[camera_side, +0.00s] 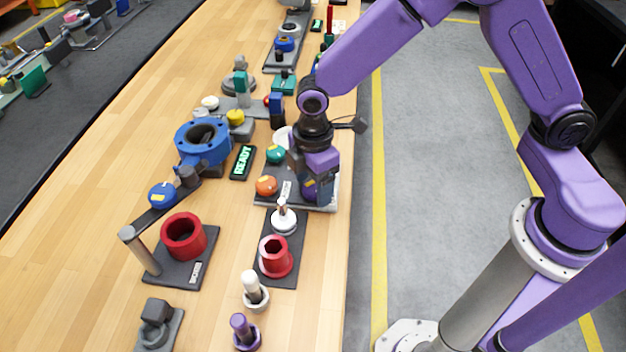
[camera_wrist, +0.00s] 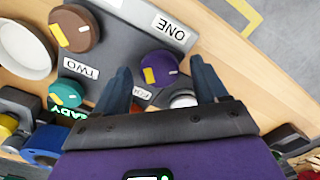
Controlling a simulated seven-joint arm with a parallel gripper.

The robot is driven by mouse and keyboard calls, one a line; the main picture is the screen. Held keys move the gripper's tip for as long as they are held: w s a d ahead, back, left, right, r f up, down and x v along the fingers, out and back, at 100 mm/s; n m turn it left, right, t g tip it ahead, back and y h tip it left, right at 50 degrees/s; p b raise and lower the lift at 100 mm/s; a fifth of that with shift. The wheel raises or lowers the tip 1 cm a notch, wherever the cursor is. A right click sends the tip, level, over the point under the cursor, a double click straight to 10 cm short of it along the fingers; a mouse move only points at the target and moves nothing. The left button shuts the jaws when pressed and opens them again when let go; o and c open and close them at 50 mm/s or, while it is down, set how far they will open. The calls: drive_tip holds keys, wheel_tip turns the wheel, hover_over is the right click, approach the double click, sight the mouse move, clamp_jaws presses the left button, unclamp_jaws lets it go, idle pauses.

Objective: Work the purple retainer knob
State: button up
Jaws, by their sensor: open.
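The purple knob (camera_wrist: 158,66) has a yellow mark on its left side and sits on a grey panel (camera_wrist: 128,30) in the wrist view. My gripper (camera_wrist: 160,70) is open, with one dark finger on each side of the knob in that view. I cannot tell whether the fingers touch it or are still above it. In the side view my gripper (camera_side: 314,196) points down over the panel's right part and largely hides the knob there.
An orange-brown knob (camera_side: 266,186) and a green knob (camera_side: 275,154) sit close by on the panel. A white-capped part (camera_wrist: 183,98) is near the right finger. A blue flanged valve (camera_side: 203,140), a READY display (camera_side: 243,161) and a red hex socket (camera_side: 276,257) stand around.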

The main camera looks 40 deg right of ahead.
drive_tip(key=c, duration=1.1)
drive_tip(key=shift+o, duration=0.2)
drive_tip(key=shift+m, duration=2.9)
drive_tip(key=o, duration=1.1)
drive_tip(key=shift+c, duration=0.2)
